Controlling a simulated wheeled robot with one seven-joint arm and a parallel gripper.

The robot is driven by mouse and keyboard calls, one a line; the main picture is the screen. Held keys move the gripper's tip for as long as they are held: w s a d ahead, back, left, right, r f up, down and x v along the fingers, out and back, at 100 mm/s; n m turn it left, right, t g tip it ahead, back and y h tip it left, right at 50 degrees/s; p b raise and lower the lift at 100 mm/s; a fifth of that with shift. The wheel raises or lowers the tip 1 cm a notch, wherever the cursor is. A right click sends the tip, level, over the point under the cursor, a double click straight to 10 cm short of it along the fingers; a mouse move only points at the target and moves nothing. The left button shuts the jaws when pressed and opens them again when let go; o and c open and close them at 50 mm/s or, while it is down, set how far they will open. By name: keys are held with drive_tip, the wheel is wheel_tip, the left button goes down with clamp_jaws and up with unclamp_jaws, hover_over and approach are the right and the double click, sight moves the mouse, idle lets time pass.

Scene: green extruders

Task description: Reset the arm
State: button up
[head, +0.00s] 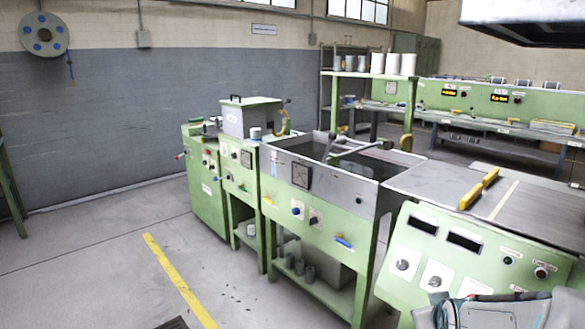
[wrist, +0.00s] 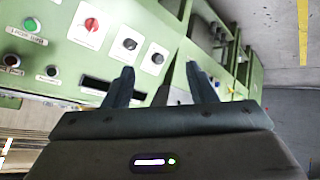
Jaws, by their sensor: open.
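My gripper (wrist: 158,82) shows in the wrist view with its two dark fingers spread apart. It is open, and nothing shows between the fingers. Behind the fingers is the green control panel (wrist: 105,45) with several knobs and buttons, a short distance beyond the fingertips. In the head view, part of my arm (head: 490,308) lies low at the bottom right, in front of the green console (head: 470,262). The fingertips cannot be made out in the head view.
A green machine line (head: 325,235) with a grey open tank (head: 345,160) stands across the middle. A yellow bar (head: 479,189) lies on the grey top at right. A yellow floor stripe (head: 178,280) crosses the open floor at left. A dark hood (head: 525,22) hangs at upper right.

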drive_tip(key=s+a+r+m+g+y+p, duration=0.1)
drive_tip(key=s+a+r+g+p, duration=0.5)
drive_tip(key=s+a+r+p, duration=0.7)
wheel_tip(320, 180, up, 4)
drive_tip(key=shift+s+a+f+y, duration=0.1)
drive_tip(key=shift+s+a+y, duration=0.05)
drive_tip(key=shift+a+y, duration=0.9)
drive_tip(key=shift+a, duration=0.15)
drive_tip(key=c, duration=0.3)
